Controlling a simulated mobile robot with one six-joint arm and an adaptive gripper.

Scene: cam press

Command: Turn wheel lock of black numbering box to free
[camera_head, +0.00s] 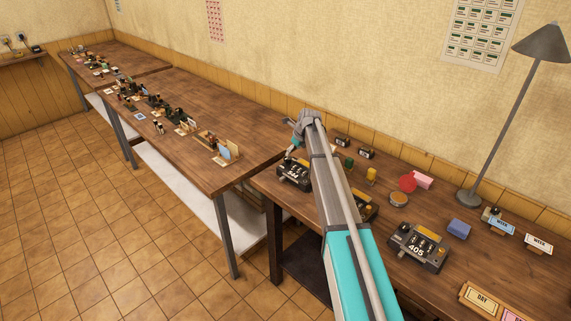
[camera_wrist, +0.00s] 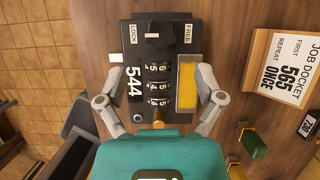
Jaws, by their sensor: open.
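The black numbering box (camera_wrist: 128,110) marked 544 lies below my gripper in the wrist view. Its dark wheel lock (camera_wrist: 159,40) sits at the top, between a LOCK label (camera_wrist: 134,33) on the left and a FREE label (camera_wrist: 188,33) on the right. In the head view, my gripper (camera_head: 292,150) is over the box (camera_head: 293,175) at the table's left end.
Another box (camera_head: 418,247) marked 405 stands right; a third (camera_head: 364,206) is partly hidden by my arm. A job docket (camera_wrist: 285,65) reading 565 ONCE is right of the box. Green (camera_head: 349,162) and yellow (camera_head: 371,175) pieces stand nearby. The lamp (camera_head: 500,120) is at the back right.

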